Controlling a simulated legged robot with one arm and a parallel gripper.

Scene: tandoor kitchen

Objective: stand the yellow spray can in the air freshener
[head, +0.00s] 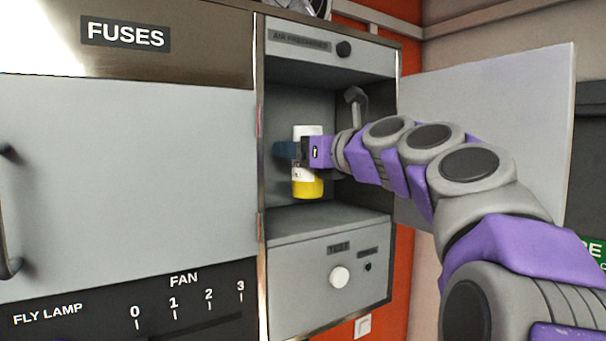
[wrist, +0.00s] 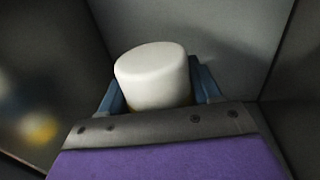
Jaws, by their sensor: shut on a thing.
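The spray can (head: 308,187) has a yellow lower part and a white upper part. It is upright inside the open compartment of the air freshener (head: 297,106), its bottom appearing a little above the compartment floor (head: 318,217). My gripper (head: 290,150) is shut around the can's upper half from the right. In the wrist view the can's white top (wrist: 152,75) sits between the blue fingers. The can's bottom is hidden in the wrist view.
The air freshener's door (head: 490,120) stands open at the right. A dark hooked part (head: 355,100) is inside the compartment, behind my wrist. A closed fuse cabinet door (head: 125,190) is at the left.

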